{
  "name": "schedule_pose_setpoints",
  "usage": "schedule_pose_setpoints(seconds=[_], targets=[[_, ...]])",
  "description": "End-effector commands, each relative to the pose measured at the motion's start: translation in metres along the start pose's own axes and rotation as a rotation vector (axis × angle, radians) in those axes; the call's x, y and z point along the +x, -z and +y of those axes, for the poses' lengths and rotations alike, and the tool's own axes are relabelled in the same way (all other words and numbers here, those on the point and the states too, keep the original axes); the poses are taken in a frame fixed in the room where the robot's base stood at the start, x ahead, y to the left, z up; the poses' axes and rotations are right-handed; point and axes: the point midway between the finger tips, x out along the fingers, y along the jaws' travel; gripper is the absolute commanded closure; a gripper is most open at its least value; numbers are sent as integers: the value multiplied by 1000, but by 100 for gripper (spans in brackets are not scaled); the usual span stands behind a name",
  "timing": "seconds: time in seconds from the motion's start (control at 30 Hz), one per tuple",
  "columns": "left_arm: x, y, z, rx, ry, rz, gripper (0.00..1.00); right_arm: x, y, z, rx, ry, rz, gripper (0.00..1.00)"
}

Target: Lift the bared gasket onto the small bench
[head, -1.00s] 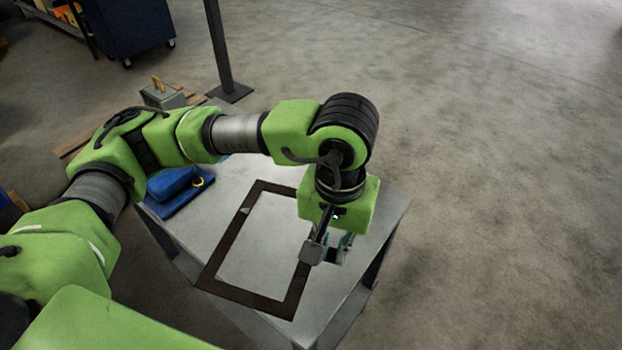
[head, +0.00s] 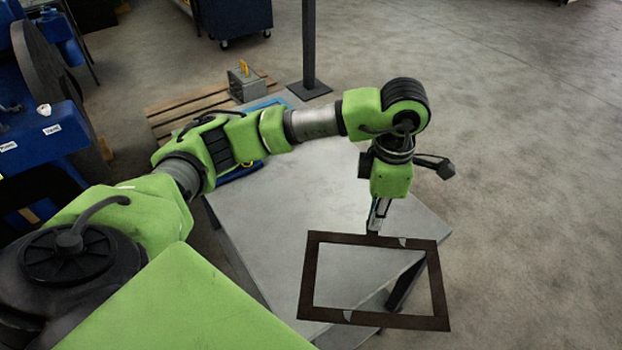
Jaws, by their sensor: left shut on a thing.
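The gasket (head: 308,277) is a flat, dark brown rectangular frame with small light patches on its far and near bars. My left gripper (head: 374,228) points down and is shut on the gasket's far bar. The gasket overlaps the near right part of a small grey-topped bench (head: 290,200) in the head view, and its near right corner reaches past the bench's edge. I cannot tell how high it is above the top. My right gripper is not in view.
A blue object, mostly hidden by my left arm, lies at the bench's far left. Behind it are a wooden pallet (head: 180,112) and a grey box (head: 246,84). A dark post (head: 309,50) and a blue wheeled cabinet (head: 236,18) stand further back. Floor at right is clear.

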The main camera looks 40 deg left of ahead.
Motion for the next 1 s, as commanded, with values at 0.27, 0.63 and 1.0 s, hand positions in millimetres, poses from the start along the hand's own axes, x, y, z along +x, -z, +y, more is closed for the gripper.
schedule_pose_setpoints(seconds=[0.27, 0.63, 1.0], targets=[[18, 36, 48, -733, 2, 0, 100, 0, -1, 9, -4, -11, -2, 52], [42, 99, 102, -1694, 2, -5, 100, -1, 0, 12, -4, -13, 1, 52], [55, 143, 129, -2251, 2, -13, 100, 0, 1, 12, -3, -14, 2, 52]])
